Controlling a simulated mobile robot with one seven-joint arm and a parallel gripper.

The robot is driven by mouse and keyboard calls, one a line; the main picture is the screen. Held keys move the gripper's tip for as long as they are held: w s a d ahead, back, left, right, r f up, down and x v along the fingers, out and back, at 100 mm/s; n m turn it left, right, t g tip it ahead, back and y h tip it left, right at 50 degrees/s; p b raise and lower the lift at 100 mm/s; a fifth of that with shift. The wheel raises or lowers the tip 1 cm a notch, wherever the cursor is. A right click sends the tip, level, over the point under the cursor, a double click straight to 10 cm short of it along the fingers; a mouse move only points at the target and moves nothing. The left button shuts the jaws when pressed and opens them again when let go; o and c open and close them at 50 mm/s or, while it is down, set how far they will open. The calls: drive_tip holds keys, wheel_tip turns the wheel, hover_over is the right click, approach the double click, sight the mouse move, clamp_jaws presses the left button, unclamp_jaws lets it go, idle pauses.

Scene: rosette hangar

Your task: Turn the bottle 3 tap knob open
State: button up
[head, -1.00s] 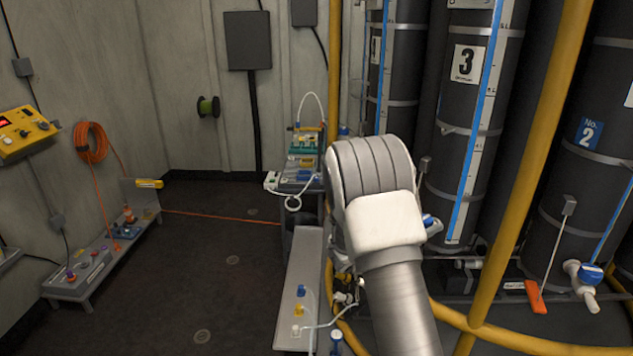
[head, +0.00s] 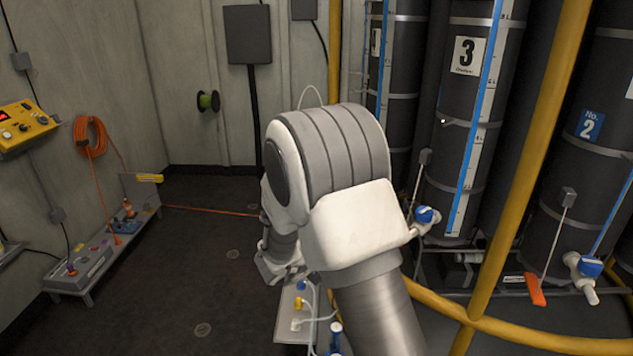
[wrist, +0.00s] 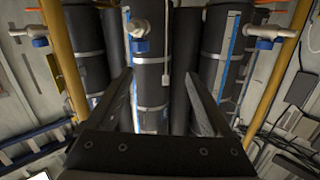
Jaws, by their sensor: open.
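Bottle 3 (head: 462,95) is a tall dark cylinder with a white "3" label and a blue-edged scale, right of centre in the head view. Its tap, with a blue knob (head: 425,215), shows low on the bottle just right of my arm. In the wrist view, which looks upside down, a white tap with a blue knob (wrist: 140,46) is near the top centre, apparently the same one. My gripper (wrist: 159,76) is open and empty, its two dark fingers spread below that knob in the picture. The fingers do not appear to touch it. My arm hides the gripper in the head view.
Bottle 2 (head: 587,165) has its own blue-knobbed tap (head: 590,266) at right. A yellow rail (head: 530,150) crosses before the bottles. Another tap (wrist: 264,43) shows right in the wrist view. A bench (head: 288,325) stands below my arm.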

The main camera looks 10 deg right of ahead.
drive_tip(key=w+a+r+n+t+y, duration=0.1)
drive_tip(key=a+r+n+t+y, duration=0.4)
drive_tip(key=a+r+y, duration=0.5)
drive_tip(key=shift+w+a+r+n+y, duration=0.25)
drive_tip(key=shift+r+n+y, duration=0.5)
drive_tip(key=shift+y, duration=0.85)
drive_tip(key=shift+d+f, duration=0.1)
drive_tip(key=shift+f, duration=0.1)
